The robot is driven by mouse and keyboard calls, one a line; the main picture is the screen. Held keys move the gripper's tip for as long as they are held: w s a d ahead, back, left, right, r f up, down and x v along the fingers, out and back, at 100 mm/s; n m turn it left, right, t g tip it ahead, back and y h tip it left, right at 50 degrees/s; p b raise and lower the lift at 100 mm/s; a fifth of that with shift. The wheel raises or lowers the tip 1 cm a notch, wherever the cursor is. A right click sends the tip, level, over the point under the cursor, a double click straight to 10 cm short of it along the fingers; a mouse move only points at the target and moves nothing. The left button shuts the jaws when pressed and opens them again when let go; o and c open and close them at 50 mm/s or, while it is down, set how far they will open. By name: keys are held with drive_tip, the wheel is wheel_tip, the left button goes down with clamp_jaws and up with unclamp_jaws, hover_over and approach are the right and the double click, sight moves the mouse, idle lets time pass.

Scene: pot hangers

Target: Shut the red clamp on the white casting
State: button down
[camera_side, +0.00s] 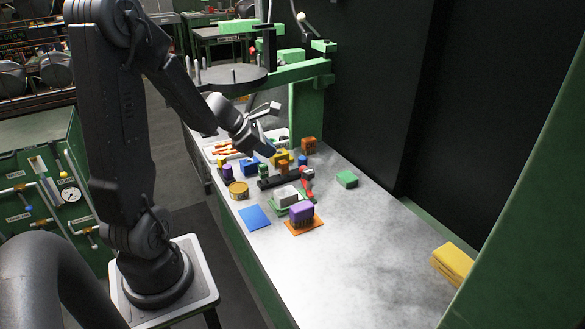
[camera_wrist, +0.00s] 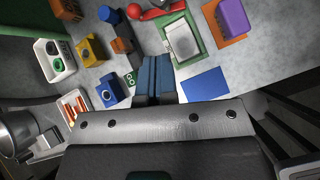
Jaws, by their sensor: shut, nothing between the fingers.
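The white casting (camera_side: 287,196) sits on a green base on the grey table. It also shows in the wrist view (camera_wrist: 183,42), top centre right, inside a green frame. The red clamp (camera_side: 308,186) stands just behind and right of the casting in the side view. In the wrist view its red ball end and arm (camera_wrist: 152,13) lie at the top edge, partly cut off; I cannot tell its exact position. My gripper (camera_side: 266,150) is above the table, left of and apart from the clamp. Its blue fingers (camera_wrist: 157,70) are together and empty.
A purple block (camera_side: 301,212) on an orange mat stands beside the casting, with a blue mat (camera_side: 255,217) nearby. Several coloured blocks and a tan round can (camera_side: 239,190) crowd the left.

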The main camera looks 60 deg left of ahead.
drive_tip(key=a+n, duration=0.1)
drive_tip(key=s+a+f+n, duration=0.1)
drive_tip(key=a+f+n, duration=0.1)
drive_tip(key=shift+s+a+f+y, duration=0.1)
drive_tip(key=shift+s+a+y, duration=0.2)
drive_tip(key=shift+y, duration=0.1)
drive_tip(key=shift+w, duration=0.1)
drive_tip(key=x, duration=1)
drive_tip(key=shift+d+f, duration=0.1)
drive_tip(key=shift+f, duration=0.05)
drive_tip(key=w, duration=0.3)
drive_tip(key=shift+w+f, duration=0.1)
drive_tip(key=shift+f, duration=0.1)
drive_tip(key=shift+w, duration=0.3)
